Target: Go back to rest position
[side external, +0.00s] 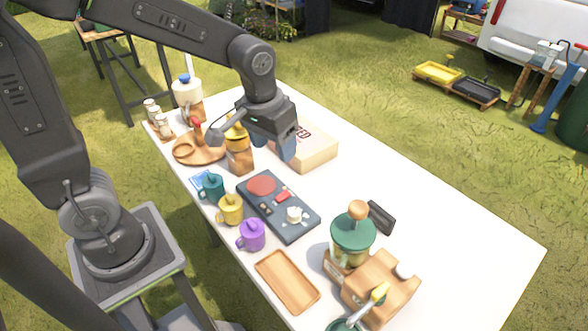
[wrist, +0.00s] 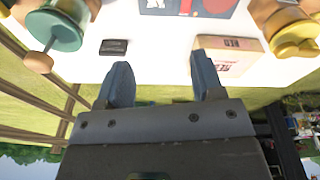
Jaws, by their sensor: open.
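My gripper (wrist: 163,85) is open and empty in the wrist view, with its two blue-grey fingers spread apart. In the side view my gripper (side external: 272,148) hangs above the far part of the white table (side external: 450,235), in front of the cardboard box (side external: 318,148). The box also shows beyond the right finger in the wrist view (wrist: 222,62). A jar with a yellow lid (side external: 238,150) stands just left of the gripper in the side view. Whether the fingers touch anything is unclear in the side view.
A dark board (side external: 300,228) lies mid-table beside teal (side external: 212,187), yellow (side external: 230,209) and purple (side external: 251,235) mugs. A wooden tray (side external: 287,281), a green-topped grinder (side external: 352,240) and a black item (side external: 381,218) are nearer. The table's right side is clear.

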